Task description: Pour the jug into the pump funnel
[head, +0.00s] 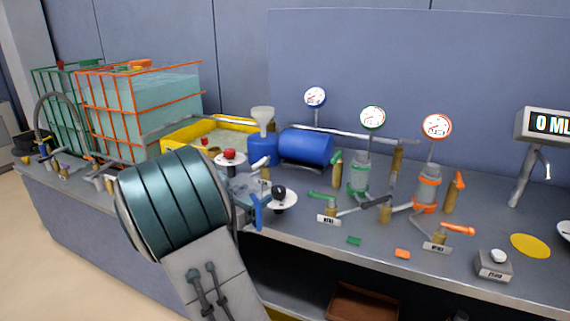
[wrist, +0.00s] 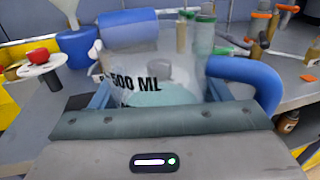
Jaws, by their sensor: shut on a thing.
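The jug (wrist: 150,62) is clear, marked 500 ML, with a blue handle (wrist: 262,82) and pale liquid low inside. My gripper (wrist: 157,92) is shut on the jug, a finger on each side of it. The white pump funnel (head: 263,116) stands on a blue pump body (head: 263,150). In the wrist view the funnel (wrist: 68,8) is beyond the jug at the upper left, apart from it. In the head view my arm hides much of the gripper and jug, in front of the pump.
A red-knobbed stand (head: 230,157) is close left of the jug. A blue tank (head: 306,147), gauges and valves stand right of the pump. A yellow tray (head: 185,135) and caged tanks (head: 140,105) are at left. A display (head: 549,123) reads 0 ML.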

